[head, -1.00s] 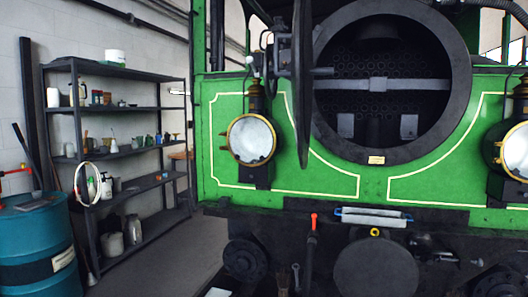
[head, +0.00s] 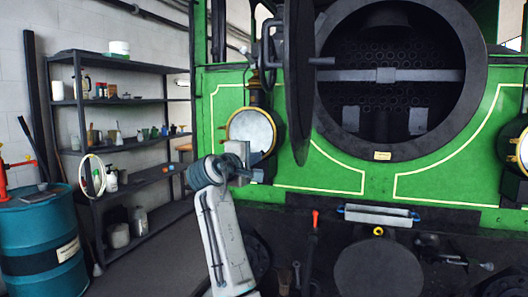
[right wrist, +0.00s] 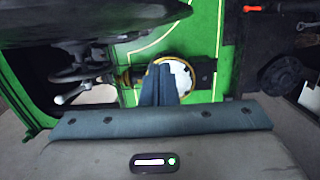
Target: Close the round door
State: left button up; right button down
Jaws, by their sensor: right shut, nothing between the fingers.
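The round door (head: 299,85) is a dark disc standing open, seen nearly edge-on at the left side of the round opening (head: 470,75) in the green tram front. The opening shows a crossbar and a tube plate inside. In the right wrist view the door (right wrist: 80,18) spans the upper left as a dark curved slab. My right gripper (head: 248,172) is in front of the left lamp, lower left of the door and apart from it. Its fingers (right wrist: 158,86) are together and empty. My left gripper is out of view.
The left lamp (head: 264,128) is partly behind my right gripper; the right lamp (head: 523,150) is at the right edge. A shelf (head: 125,102) and a blue drum (head: 40,235) stand at left. A dark buffer beam runs below.

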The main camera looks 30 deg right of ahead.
jog(key=w+d+p, duration=0.2)
jog(key=d+p, duration=0.4)
jog(key=d, duration=0.5)
jog(key=shift+w+d, duration=0.15)
jog(key=shift+w, duration=0.05)
